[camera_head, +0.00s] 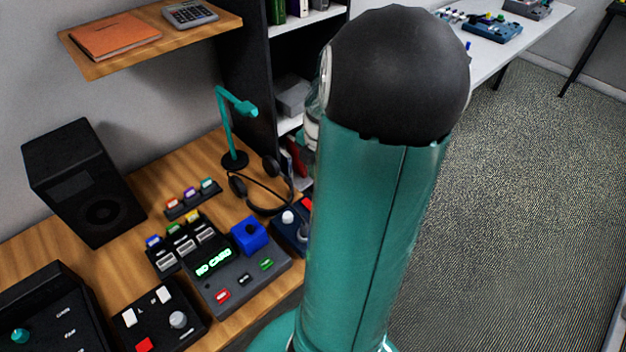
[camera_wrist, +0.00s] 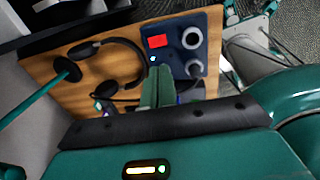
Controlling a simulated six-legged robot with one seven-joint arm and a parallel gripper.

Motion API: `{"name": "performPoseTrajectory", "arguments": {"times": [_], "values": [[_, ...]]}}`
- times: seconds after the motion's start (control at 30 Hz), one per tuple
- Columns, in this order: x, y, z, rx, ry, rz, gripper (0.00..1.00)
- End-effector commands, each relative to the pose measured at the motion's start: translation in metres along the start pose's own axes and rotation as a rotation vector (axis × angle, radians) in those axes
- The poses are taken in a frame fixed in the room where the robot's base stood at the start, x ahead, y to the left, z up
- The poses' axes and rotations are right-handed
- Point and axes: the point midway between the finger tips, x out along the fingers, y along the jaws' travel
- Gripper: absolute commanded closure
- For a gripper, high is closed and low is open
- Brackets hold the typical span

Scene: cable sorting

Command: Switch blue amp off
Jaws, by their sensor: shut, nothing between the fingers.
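The blue amp (camera_wrist: 176,66) is a dark blue box on the wooden desk, with a red button (camera_wrist: 158,41), two grey-white round knobs (camera_wrist: 191,38) and a small lit light (camera_wrist: 153,59). In the head view, part of the blue amp (camera_head: 287,232) shows at the desk's right, and my arm hides the rest. My gripper (camera_wrist: 157,72) is shut and empty in the wrist view, with its green fingers over the near left part of the amp, below the red button in the picture. I cannot tell whether the fingertips touch it. The head view does not show my gripper.
Black headphones (camera_wrist: 107,65) and a green lamp (camera_wrist: 66,70) stand left of the amp. In the head view, a card device reading "NO CARD" (camera_head: 213,262), a black amp (camera_head: 160,317) and a speaker (camera_head: 85,185) take up the desk. A shelf (camera_head: 150,40) hangs above.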

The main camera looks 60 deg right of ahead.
Motion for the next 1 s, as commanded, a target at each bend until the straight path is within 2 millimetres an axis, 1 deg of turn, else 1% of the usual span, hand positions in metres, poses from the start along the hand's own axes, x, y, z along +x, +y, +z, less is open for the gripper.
{"name": "performPoseTrajectory", "arguments": {"times": [0.03,0.13,0.43,0.7,1.0], "values": [[-0.004,0.000,0.000,0.001,-0.001,0.001,1.00],[-0.007,0.000,0.000,0.000,0.000,0.002,1.00],[-0.007,0.001,0.000,-0.001,0.000,0.001,1.00],[-0.009,0.016,0.001,-0.003,0.000,0.002,1.00],[-0.007,0.016,0.001,-0.001,-0.001,0.002,1.00]]}}
